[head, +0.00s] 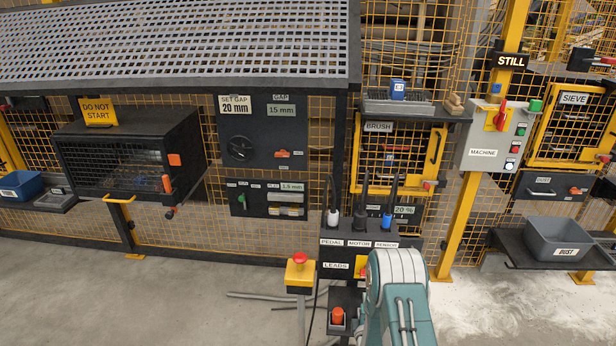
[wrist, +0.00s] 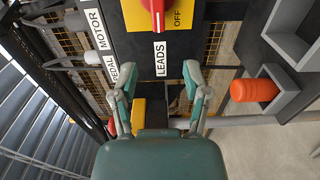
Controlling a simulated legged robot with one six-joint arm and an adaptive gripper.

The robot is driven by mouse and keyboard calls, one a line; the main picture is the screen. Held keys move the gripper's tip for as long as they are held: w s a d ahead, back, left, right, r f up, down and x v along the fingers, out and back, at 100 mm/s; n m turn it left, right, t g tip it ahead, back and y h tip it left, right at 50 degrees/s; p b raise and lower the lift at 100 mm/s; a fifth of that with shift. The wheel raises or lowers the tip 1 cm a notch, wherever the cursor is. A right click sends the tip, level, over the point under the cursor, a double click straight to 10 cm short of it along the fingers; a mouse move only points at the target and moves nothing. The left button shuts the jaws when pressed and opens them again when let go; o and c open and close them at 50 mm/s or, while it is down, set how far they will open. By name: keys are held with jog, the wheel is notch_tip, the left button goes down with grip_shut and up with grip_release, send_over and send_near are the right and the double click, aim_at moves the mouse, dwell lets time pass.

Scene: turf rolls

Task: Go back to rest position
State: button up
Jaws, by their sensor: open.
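My gripper (wrist: 158,84) shows in the wrist view with its two teal fingers spread apart and nothing between them. It is in front of the dark panel labelled LEADS (wrist: 130,20), near a red rotary switch (wrist: 155,8) on a yellow OFF plate. I cannot tell from this view whether the fingertips touch the panel. In the head view my teal arm rises at the bottom, right of centre, in front of the LEADS box (head: 336,266). The gripper itself is hidden there behind the arm.
An orange plug (head: 338,316) sits in a dark holder below the box; it also shows in the wrist view (wrist: 254,90). A yellow post with a red button (head: 300,270) stands left of it. A grey DUST bin (head: 556,240) is on the right. Floor at left (head: 120,300) is clear.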

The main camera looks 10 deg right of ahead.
jog(key=w+a+r+m+g+y, duration=0.1)
jog(key=w+r+m, duration=0.1)
jog(key=r, duration=0.5)
jog(key=w+a+r+m+g, duration=0.1)
jog(key=w+r+m+g, duration=0.1)
jog(key=r, duration=0.5)
jog(key=s+a+r+m+g+y, duration=0.1)
jog(key=s+r+m, duration=0.15)
jog(key=r, duration=0.35)
jog(key=s+a+r+m+g, duration=0.1)
jog(key=s+a+r, duration=0.15)
jog(key=r, duration=0.25)
jog(key=s+a+r+m+g, duration=0.1)
jog(key=s+r, duration=0.3)
jog(key=s, duration=0.6)
jog(key=s+a+r+m+g+y, duration=0.1)
jog(key=s+r+m+g, duration=0.2)
jog(key=s, duration=0.8)
jog(key=s+a+r+m+g, duration=0.1)
jog(key=s+r+m, duration=0.3)
jog(key=s, duration=0.7)
jog(key=shift+s+r+g, duration=0.15)
jog(key=shift+r+g, duration=0.4)
jog(key=shift+g, duration=0.35)
